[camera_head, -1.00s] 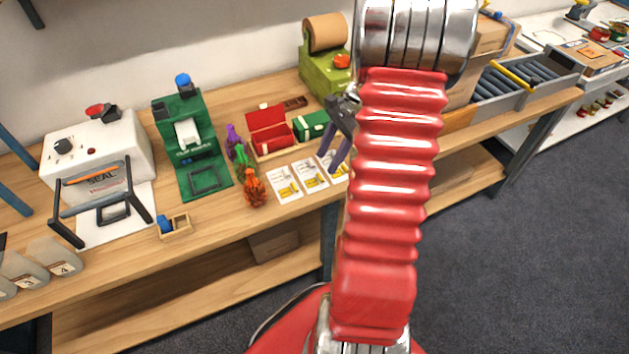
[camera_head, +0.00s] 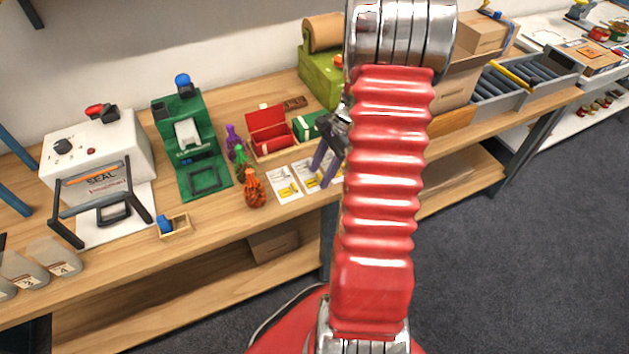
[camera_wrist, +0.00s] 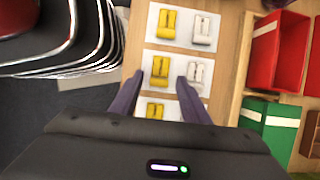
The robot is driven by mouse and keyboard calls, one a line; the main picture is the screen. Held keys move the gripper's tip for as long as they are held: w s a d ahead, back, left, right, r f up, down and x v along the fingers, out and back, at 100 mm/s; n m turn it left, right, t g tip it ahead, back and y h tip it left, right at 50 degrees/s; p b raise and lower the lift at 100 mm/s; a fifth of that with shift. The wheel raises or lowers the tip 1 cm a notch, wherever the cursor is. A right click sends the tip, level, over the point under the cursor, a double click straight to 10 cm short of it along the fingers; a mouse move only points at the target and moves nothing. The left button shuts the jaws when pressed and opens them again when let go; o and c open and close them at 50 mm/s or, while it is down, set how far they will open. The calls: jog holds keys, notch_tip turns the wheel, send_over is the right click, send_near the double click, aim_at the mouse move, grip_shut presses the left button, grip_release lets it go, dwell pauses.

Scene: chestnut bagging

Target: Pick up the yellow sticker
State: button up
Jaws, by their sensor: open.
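Three white cards lie in a row on the wooden bench, and the leftmost card (camera_head: 285,184) is clear of my arm in the head view. In the wrist view the yellow stickers show as a far one (camera_wrist: 167,22), a middle one (camera_wrist: 159,70) and a near one (camera_wrist: 155,110). A white sticker (camera_wrist: 201,30) sits beside the far yellow one, another beside the middle one. My gripper (camera_head: 321,178) is open over the cards. Its purple fingers (camera_wrist: 160,76) straddle the middle card's yellow sticker in the picture. The height gap is unclear.
An open red box (camera_head: 268,130) and a green box (camera_head: 305,128) stand behind the cards. Orange (camera_head: 254,190), green and purple bags stand to their left. A green machine (camera_head: 190,140) and a white sealer (camera_head: 98,155) are farther left. The bench front edge is close.

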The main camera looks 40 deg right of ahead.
jog(key=shift+c, duration=0.4)
grip_shut()
dwell(0.4)
